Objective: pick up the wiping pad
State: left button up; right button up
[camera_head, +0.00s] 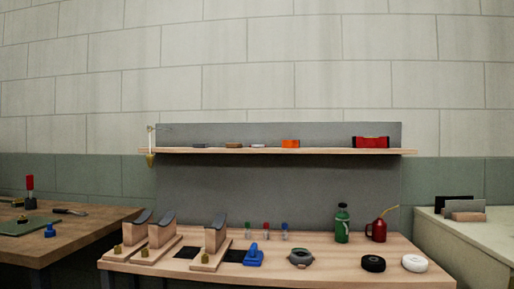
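I cannot tell for sure which thing is the wiping pad. Small flat pieces lie on the wall shelf: a dark one (199,146), a brown one (234,146) and a pale one (259,146). An orange block (291,144) and a wider red item (371,142) lie further right on the same shelf. They are too small to make out well. Neither of my grippers is in view.
The wooden bench (330,277) below holds curved-top wooden stands (162,233), a blue tool (253,256), a grey round item (300,257), a green bottle (342,225), a red oil can (377,231), a black roll (373,264) and a white roll (415,263). Side tables flank it.

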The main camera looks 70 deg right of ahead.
aim_at(254, 257)
jog(key=z, duration=2)
